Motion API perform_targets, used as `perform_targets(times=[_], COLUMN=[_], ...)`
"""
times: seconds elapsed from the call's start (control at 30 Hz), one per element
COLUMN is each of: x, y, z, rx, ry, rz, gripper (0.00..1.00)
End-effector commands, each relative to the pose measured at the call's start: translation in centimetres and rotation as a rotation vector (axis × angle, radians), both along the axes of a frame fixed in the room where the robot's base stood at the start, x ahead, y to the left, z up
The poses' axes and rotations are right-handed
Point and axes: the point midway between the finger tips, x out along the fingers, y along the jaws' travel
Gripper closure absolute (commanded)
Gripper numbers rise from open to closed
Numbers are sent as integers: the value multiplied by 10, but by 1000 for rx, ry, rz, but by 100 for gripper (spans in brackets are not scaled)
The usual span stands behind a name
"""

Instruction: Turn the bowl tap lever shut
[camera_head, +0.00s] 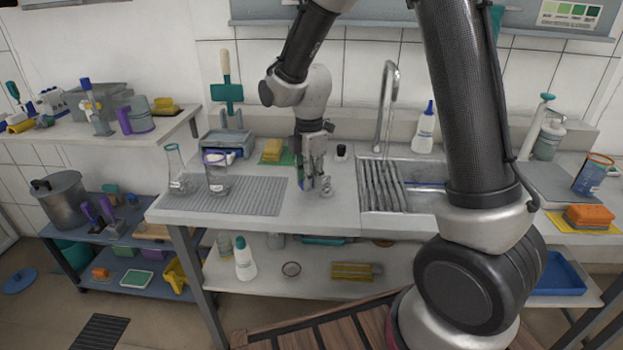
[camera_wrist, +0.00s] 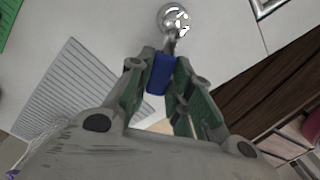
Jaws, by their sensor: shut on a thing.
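The bowl tap lever has a blue grip (camera_wrist: 160,74) and joins a round shiny metal body (camera_wrist: 174,20) at the top of the wrist view. My gripper (camera_wrist: 162,82) has its green-grey fingers on both sides of the blue grip and is shut on it. In the head view my gripper (camera_head: 314,186) points down at the worktop, left of the sink. The metal tap body (camera_head: 327,184) shows just beside the fingers. The blue grip is mostly hidden by the fingers there.
A ribbed grey mat (camera_head: 240,195) with a flask (camera_head: 175,172) and a beaker (camera_head: 216,175) lies to the left. A yellow sponge (camera_head: 272,150) and a small black-topped item (camera_head: 341,152) stand behind. A tall faucet (camera_head: 385,100) rises over the sink (camera_head: 410,171) to the right.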

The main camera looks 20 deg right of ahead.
Motion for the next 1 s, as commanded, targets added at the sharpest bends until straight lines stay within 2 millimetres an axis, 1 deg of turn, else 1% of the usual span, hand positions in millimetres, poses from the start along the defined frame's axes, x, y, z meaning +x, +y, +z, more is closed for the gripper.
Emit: perform_targets(times=[0.33,0.7,1.0], x=[-16,-30,-35], y=[-6,-18,-27], z=[1,1,1], rx=[1,0,0], ry=[-2,-2,-2], rz=[325,666,874], gripper=[100,100,100])
